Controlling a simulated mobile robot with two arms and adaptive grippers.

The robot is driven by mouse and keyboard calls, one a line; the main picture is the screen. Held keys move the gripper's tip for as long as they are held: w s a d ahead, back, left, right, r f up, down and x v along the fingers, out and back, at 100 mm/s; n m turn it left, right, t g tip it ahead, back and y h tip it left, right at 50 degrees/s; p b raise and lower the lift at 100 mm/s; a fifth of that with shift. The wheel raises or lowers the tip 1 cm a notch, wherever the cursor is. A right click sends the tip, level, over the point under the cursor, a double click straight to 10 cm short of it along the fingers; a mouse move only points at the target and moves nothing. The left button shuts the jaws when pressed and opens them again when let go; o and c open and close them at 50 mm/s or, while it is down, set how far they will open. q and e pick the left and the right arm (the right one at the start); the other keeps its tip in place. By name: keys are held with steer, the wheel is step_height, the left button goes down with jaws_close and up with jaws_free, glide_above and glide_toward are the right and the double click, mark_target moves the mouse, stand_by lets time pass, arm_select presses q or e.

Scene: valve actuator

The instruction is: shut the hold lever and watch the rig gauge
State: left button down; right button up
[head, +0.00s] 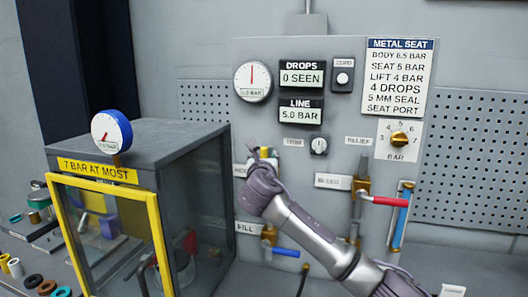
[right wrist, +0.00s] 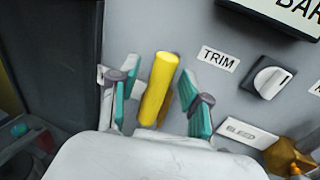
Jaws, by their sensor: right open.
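A yellow lever handle (right wrist: 158,90) stands upright, slightly tilted, on the grey panel in the right wrist view; I take it for the hold lever. Its tip (head: 264,151) shows in the head view above my gripper. My right gripper (head: 262,172) is open, with its teal-padded fingers (right wrist: 160,97) on either side of the handle; contact cannot be told. The label beside it is mostly covered. A white round gauge (head: 253,82) on the panel has its red needle pointing up. A blue-rimmed gauge (head: 111,132) on the box has its needle toward lower left. Which one is the rig gauge is unclear.
A glass-sided box (head: 170,140) with a yellow-framed door (head: 105,185) stands left of my right arm. A blue FILL handle (head: 285,252) and a red handle (head: 390,202) project from the panel. The line display (head: 300,113) reads 5.0 bar; drops (head: 301,78) reads 0 seen.

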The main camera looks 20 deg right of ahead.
steer(key=shift+w+d, duration=0.2)
steer(key=shift+w, duration=0.35)
jaws_close()
